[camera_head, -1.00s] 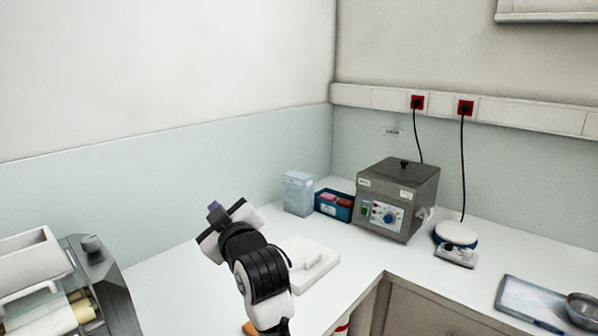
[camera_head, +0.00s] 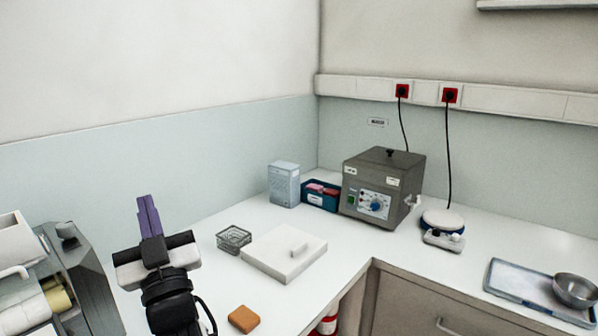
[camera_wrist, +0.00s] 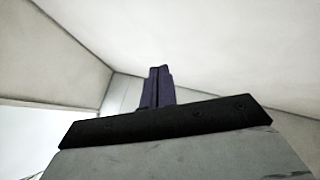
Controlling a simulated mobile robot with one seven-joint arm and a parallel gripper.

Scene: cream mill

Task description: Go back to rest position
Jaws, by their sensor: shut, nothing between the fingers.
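My gripper (camera_head: 149,216) is at the lower left of the head view, raised above the counter with its purple fingers pointing up. The fingers are together with nothing between them. In the wrist view the closed fingers (camera_wrist: 158,87) point toward pale wall and ceiling surfaces, and no object is near them. Part of the counter behind my arm is hidden.
A mill-like machine (camera_head: 75,275) stands close left of my gripper. On the white counter are a wire basket (camera_head: 234,239), a white lidded slab (camera_head: 284,254), an orange-brown block (camera_head: 243,319), a grey heating unit (camera_head: 382,190), a blue-white stirrer (camera_head: 442,221) and a tray (camera_head: 520,291) with a metal bowl (camera_head: 575,289).

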